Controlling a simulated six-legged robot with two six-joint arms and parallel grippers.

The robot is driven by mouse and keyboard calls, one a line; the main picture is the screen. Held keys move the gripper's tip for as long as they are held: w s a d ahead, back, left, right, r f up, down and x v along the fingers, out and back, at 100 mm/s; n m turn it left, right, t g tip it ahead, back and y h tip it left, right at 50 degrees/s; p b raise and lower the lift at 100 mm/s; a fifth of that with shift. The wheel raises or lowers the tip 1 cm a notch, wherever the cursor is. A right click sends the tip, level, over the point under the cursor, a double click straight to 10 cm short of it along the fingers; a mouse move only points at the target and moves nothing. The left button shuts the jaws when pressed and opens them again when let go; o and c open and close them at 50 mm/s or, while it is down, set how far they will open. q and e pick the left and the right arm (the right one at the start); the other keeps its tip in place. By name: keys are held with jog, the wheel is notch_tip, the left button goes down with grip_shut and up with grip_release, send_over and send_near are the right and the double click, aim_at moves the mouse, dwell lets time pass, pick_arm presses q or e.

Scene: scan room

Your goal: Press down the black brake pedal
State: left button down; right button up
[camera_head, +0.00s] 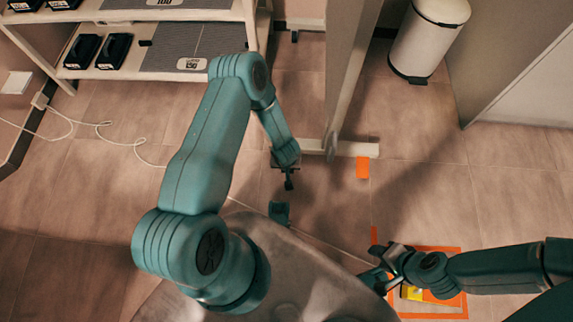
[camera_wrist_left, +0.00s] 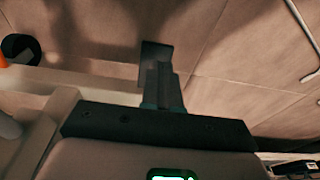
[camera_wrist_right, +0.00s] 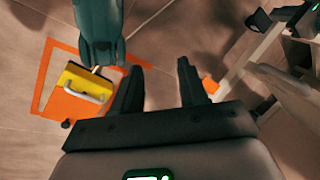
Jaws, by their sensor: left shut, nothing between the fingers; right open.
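In the left wrist view a dark flat piece (camera_wrist_left: 155,52) lies right at my left fingertips. It may be the black brake pedal, but I cannot tell for sure, nor whether the fingers touch it. My left gripper (camera_head: 289,183) is shut and empty, pointing down beside the pale stand foot; in the left wrist view its fingers (camera_wrist_left: 161,82) are together. My right gripper (camera_head: 376,276) is open and empty, low at the right; its spread fingers show in the right wrist view (camera_wrist_right: 158,80). In the head view the pedal does not show clearly.
The stand foot (camera_head: 355,149) has an orange marker (camera_head: 362,167) beside it. A yellow box with a handle (camera_wrist_right: 85,82) sits on an orange floor square. A white bin (camera_head: 428,38) and a shelf (camera_head: 150,74) stand farther back. A thin cable runs across the floor.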

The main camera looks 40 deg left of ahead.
pick_arm(q)
jog(key=s+d+r+p, duration=0.3)
jog(key=s+r, duration=0.3)
jog(key=r, duration=0.4)
jog(key=shift+d+r+p, duration=0.15)
jog(key=shift+d+p, duration=0.2)
jog(key=shift+p, duration=0.3)
pick_arm(e)
jog(key=shift+n, duration=0.3)
jog(key=r, duration=0.1)
jog(key=s+r, duration=0.1)
jog(key=r, duration=0.3)
jog(key=shift+s+a+r, duration=0.2)
jog(key=shift+a+r, duration=0.05)
jog(key=shift+a, duration=0.05)
pick_arm(q)
jog(key=shift+w, duration=0.1)
jog(key=w+d+r+m+t+h, duration=0.1)
jog(key=d+r+m, duration=0.1)
jog(key=d+r, duration=0.3)
jog(key=s+d+r+m+g+h+p, duration=0.2)
jog(key=s+d+r+h, duration=0.2)
jog(key=s+d+r, duration=0.4)
notch_tip(320, 180, up, 24)
jog(key=a+p, duration=0.2)
jog(key=p, duration=2.3)
jog(key=shift+s+a, duration=0.15)
pick_arm(e)
notch_tip(320, 180, up, 27)
